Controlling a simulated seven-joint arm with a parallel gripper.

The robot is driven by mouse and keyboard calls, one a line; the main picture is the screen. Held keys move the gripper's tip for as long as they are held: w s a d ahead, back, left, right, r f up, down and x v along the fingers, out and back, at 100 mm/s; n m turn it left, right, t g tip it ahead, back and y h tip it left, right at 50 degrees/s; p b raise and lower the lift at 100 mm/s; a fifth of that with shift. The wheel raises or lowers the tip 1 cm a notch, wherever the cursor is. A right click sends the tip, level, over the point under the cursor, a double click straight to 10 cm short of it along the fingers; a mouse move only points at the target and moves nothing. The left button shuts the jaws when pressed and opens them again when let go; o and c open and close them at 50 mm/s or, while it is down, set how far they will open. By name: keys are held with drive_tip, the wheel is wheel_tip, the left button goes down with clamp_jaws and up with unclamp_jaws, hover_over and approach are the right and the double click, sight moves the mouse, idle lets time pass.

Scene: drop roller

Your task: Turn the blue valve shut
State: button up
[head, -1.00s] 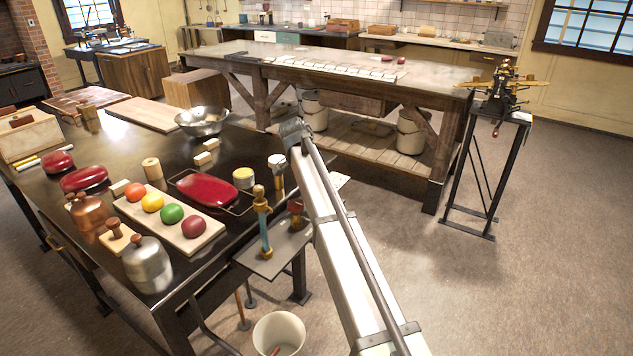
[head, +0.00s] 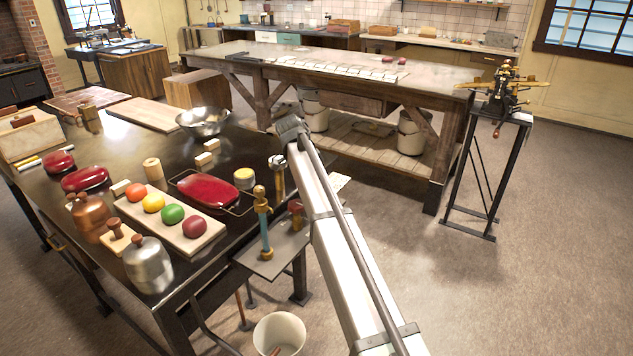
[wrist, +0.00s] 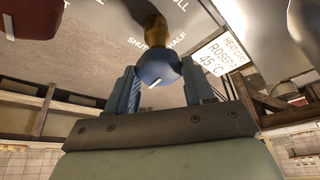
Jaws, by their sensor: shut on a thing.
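The blue valve (wrist: 157,70) is a faceted blue knob with a white mark, on a brass stem, in the upper middle of the wrist view. My gripper (wrist: 160,82) has its two blue fingers on either side of the knob and is shut on it. Lettering on the grey plate (wrist: 92,45) around it includes "SHUT"; part of it is hidden. How far the valve is turned I cannot tell. In the head view my arm covers the fingers, and I cannot make out the blue knob there.
A dark red knob (wrist: 25,18) with a white mark is close by at the upper left. A lettered card (wrist: 222,50) reading 45°C is at the right. In the head view a brass-and-blue post (head: 265,238) stands on the small side plate, with a white bucket (head: 279,334) below.

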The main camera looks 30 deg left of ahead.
drive_tip(key=o, duration=1)
drive_tip(key=shift+r, duration=0.1)
drive_tip(key=v, duration=1.3)
drive_tip(key=shift+s+a+r, duration=0.1)
drive_tip(key=shift+s+r, duration=0.1)
drive_tip(key=shift+r, duration=0.05)
